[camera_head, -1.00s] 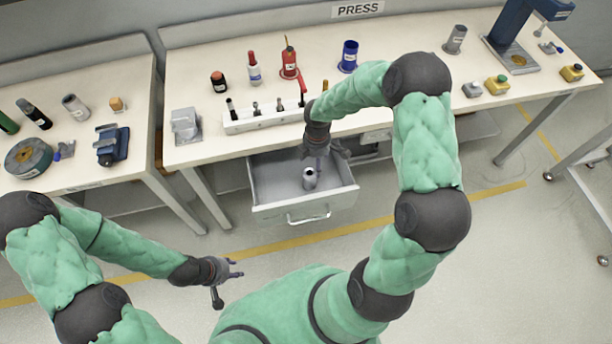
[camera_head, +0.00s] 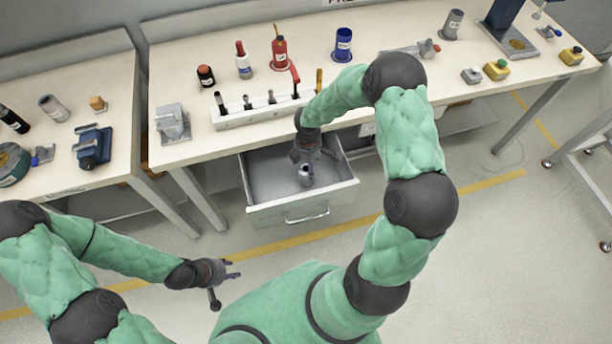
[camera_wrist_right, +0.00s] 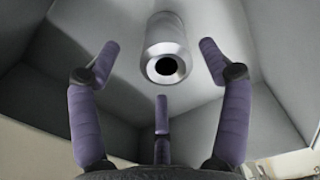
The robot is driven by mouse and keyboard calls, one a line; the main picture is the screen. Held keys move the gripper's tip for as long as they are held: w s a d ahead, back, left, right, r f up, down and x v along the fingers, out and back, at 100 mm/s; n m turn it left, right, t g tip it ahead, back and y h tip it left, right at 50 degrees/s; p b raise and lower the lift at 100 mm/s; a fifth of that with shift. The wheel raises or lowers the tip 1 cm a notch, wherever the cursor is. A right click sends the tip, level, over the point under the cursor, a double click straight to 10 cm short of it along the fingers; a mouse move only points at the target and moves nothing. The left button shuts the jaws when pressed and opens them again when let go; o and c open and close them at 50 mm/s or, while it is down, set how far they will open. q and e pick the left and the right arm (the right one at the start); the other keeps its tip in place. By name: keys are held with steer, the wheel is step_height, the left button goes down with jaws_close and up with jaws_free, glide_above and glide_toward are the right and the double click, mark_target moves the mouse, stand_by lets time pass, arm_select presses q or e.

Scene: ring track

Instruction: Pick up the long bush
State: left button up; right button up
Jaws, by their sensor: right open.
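The long bush (camera_head: 305,178) is a grey metal cylinder standing in the open drawer (camera_head: 262,212). In the right wrist view the bush (camera_wrist_right: 167,45) shows its round end with a dark bore. My right gripper (camera_head: 310,158) is over the drawer, just above the bush, and partly covers it in the head view. In the right wrist view its three fingers (camera_wrist_right: 160,78) are spread open, with the bush beyond their tips and nothing held. My left gripper (camera_head: 229,275) is empty in front of the bench, low and away from the drawer, with its fingers apart.
The floor before the drawer is clear.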

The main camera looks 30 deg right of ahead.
steer(key=f, duration=0.1)
steer(key=f+b, duration=0.1)
steer(key=f, duration=0.1)
steer(key=f+b, duration=0.1)
steer(key=shift+a+f, duration=0.35)
steer(key=shift+f, duration=0.05)
steer(key=c, duration=1.4)
